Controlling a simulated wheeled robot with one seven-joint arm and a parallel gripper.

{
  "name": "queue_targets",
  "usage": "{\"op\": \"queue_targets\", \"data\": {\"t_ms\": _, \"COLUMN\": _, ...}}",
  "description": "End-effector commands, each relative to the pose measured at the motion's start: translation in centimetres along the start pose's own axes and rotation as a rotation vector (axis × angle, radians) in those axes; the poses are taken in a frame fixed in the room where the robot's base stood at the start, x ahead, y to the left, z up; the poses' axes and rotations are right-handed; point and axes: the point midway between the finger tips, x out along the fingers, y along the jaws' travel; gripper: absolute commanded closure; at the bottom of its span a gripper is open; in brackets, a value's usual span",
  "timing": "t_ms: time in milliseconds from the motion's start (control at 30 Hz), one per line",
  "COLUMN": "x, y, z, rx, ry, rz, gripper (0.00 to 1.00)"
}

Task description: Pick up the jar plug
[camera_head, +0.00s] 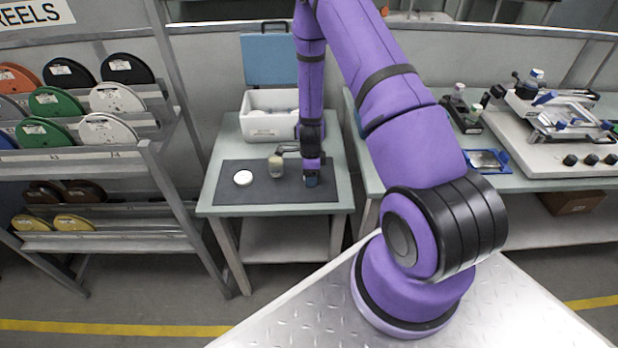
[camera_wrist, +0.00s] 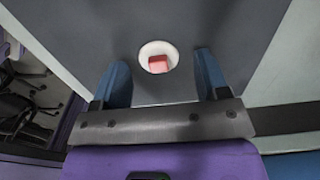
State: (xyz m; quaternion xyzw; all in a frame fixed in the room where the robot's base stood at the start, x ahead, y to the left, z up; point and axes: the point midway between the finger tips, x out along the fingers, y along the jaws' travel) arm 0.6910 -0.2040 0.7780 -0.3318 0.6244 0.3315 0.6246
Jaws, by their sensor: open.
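A small round white disc (camera_head: 243,177) lies flat on the dark mat (camera_head: 225,193) in the head view. I cannot tell for sure which is the jar plug. My gripper (camera_head: 312,181) is low over the mat's right part, right of both and apart from them. In the wrist view my gripper (camera_wrist: 162,78) has its two blue fingers spread with nothing held. A white round piece with a red block at its middle (camera_wrist: 158,57) shows just beyond and between the fingertips; which head-view piece it is, I cannot tell.
A white bin with a blue lid (camera_head: 270,117) stands at the back of the small table (camera_head: 210,207). A reel rack (camera_head: 165,190) rises on the left. A second bench (camera_head: 540,185) with devices stands on the right. The mat's front left is clear.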

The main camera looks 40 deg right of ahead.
Motion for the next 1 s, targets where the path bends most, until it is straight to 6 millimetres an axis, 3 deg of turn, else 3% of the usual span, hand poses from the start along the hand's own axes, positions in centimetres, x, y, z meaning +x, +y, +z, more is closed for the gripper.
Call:
{"op": "queue_targets", "data": {"t_ms": 33, "x": 0.0, "y": 0.0, "z": 0.0, "rx": 0.000, "ry": 0.000, "rz": 0.000, "gripper": 0.39}}
{"op": "queue_targets", "data": {"t_ms": 200, "x": 0.0, "y": 0.0, "z": 0.0, "rx": 0.000, "ry": 0.000, "rz": 0.000, "gripper": 0.78}}
{"op": "queue_targets", "data": {"t_ms": 300, "x": 0.0, "y": 0.0, "z": 0.0, "rx": 0.000, "ry": 0.000, "rz": 0.000, "gripper": 0.87}}
{"op": "queue_targets", "data": {"t_ms": 333, "x": 0.0, "y": 0.0, "z": 0.0, "rx": 0.000, "ry": 0.000, "rz": 0.000, "gripper": 0.97}}
{"op": "queue_targets", "data": {"t_ms": 367, "x": 0.0, "y": 0.0, "z": 0.0, "rx": 0.000, "ry": 0.000, "rz": 0.000, "gripper": 1.00}}
{"op": "queue_targets", "data": {"t_ms": 767, "x": -0.1, "y": 0.1, "z": 0.0, "rx": -0.001, "ry": 0.001, "rz": 0.003, "gripper": 1.00}}
{"op": "queue_targets", "data": {"t_ms": 1000, "x": -2.2, "y": 0.0, "z": 0.1, "rx": -0.001, "ry": 0.000, "rz": -0.001, "gripper": 1.00}}
